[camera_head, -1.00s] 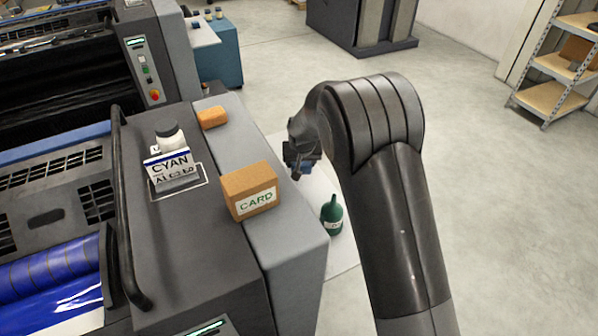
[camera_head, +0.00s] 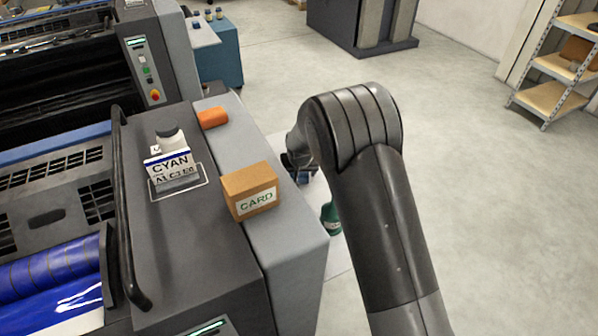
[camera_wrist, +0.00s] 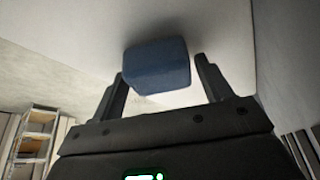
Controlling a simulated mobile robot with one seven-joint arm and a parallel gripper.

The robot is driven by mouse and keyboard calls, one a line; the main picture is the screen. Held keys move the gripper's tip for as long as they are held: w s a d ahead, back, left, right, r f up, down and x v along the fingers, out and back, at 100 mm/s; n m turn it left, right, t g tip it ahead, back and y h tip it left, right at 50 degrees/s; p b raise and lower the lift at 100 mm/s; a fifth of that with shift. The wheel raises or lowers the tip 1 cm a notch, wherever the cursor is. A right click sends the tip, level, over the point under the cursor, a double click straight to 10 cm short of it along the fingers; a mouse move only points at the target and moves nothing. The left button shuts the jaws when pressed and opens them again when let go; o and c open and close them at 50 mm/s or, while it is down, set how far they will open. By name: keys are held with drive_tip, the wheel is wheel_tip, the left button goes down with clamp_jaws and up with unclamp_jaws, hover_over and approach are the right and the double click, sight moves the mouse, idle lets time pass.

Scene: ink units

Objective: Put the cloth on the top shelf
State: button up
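The cloth is a folded blue block (camera_wrist: 157,67) on a pale surface in the wrist view. My gripper (camera_wrist: 162,72) is open, with one finger at each side of the cloth. A gap shows between the cloth and the right finger; the left finger is very close to its edge. In the head view my arm hides most of my gripper (camera_head: 297,160), low beside the grey machine, and only a bit of blue shows there. The shelf rack stands at the far right, with its upper board (camera_head: 580,24) near the picture's top edge.
On the machine beside my arm are a CARD box (camera_head: 250,190), an orange block (camera_head: 212,117) and a CYAN container (camera_head: 170,163). A green bottle (camera_head: 331,217) stands partly behind my arm. The floor (camera_head: 480,170) toward the rack is clear.

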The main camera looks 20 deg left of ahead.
sight(300, 176)
drive_tip(key=shift+o, duration=0.7)
wheel_tip(300, 176, up, 12)
drive_tip(key=s, duration=0.1)
drive_tip(key=shift+s+d, duration=0.35)
